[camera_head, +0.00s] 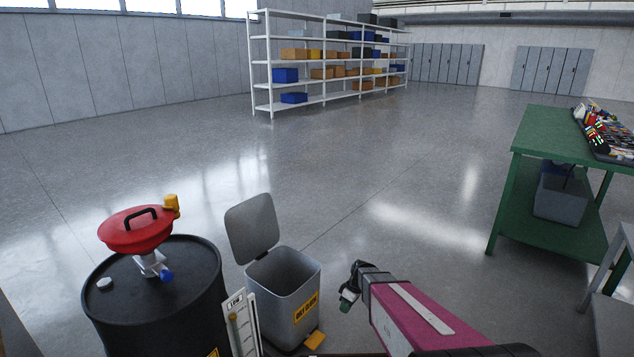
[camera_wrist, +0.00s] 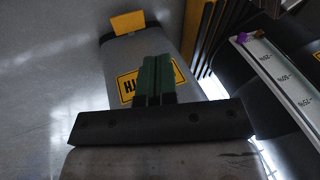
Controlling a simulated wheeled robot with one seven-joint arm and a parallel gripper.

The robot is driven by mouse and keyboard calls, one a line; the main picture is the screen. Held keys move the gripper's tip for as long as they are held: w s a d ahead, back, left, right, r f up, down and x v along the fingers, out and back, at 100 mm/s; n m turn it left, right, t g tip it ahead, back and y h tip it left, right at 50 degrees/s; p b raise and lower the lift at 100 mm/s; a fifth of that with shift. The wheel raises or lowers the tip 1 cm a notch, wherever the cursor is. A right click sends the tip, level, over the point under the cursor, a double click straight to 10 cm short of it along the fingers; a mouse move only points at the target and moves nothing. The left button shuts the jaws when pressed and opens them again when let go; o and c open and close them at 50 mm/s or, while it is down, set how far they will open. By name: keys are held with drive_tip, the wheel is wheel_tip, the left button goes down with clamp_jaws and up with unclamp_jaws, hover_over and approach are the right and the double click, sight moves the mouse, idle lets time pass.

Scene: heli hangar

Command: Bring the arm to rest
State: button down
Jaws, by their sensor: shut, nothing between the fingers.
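My gripper (camera_head: 348,300) is in the lower middle of the head view, at the end of my magenta arm, to the right of a grey bin. In the wrist view its green fingers (camera_wrist: 157,80) are together with nothing between them. The grey bin (camera_head: 283,291) has its lid (camera_head: 252,228) raised and a yellow label on its front. The bin also shows in the wrist view (camera_wrist: 112,62), behind the fingers, with a yellow pedal (camera_wrist: 128,22). My gripper is apart from the bin in the head view.
A black drum (camera_head: 155,305) with a red funnel (camera_head: 135,232) stands left of the bin. A white level gauge (camera_head: 243,325) is between them. A green workbench (camera_head: 545,135) stands at right. White shelves (camera_head: 325,65) are at the back. The middle floor is clear.

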drive_tip(key=s+d+r+m+h, duration=0.1)
drive_tip(key=s+d+r+m, duration=0.1)
drive_tip(key=r, duration=0.4)
drive_tip(key=s+d+r+m+t+h, duration=0.1)
drive_tip(key=s+d+r+m, duration=0.2)
drive_tip(key=s+r+m, duration=0.2)
drive_tip(key=s+d+r+m+t+h, duration=0.1)
drive_tip(key=s+r+m, duration=0.3)
drive_tip(key=r, duration=0.5)
drive_tip(key=shift+d+r+m+h, duration=0.15)
drive_tip(key=shift+d+m+h, duration=0.3)
drive_tip(key=shift+d, duration=0.45)
